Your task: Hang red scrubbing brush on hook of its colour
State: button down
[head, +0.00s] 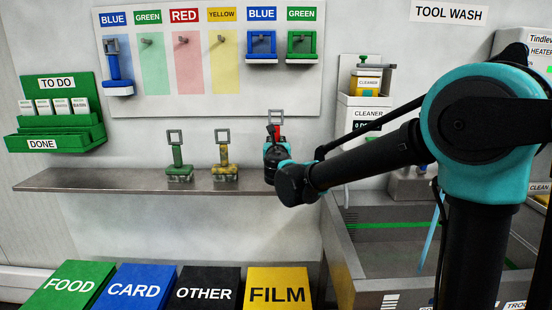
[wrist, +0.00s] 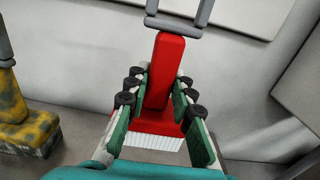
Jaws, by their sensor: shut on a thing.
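My gripper (head: 276,150) is above the right end of the shelf in the head view. In the wrist view my gripper (wrist: 160,84) is shut on the handle of the red scrubbing brush (wrist: 166,60), with green pads on both sides. The brush is upright, grey hanging loop up, white bristles down. In the head view the red brush (head: 274,133) is mostly hidden behind my gripper; whether its bristles touch the shelf is hidden. The red hook (head: 182,40) is bare, on a pink strip under the RED sign (head: 184,16).
A green brush (head: 179,160) and a yellow brush (head: 224,160) stand on the shelf (head: 100,180). Blue and green tools hang on the board (head: 135,100) either side of bare green, red and yellow hooks. A sink (head: 400,245) lies right; bins stand below.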

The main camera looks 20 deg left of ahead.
jog(key=shift+f, duration=3.1)
jog(key=shift+f, duration=0.1)
jog(key=c, duration=1.3)
grip_release()
jog(key=shift+f, duration=0.1)
jog(key=shift+s, duration=0.1)
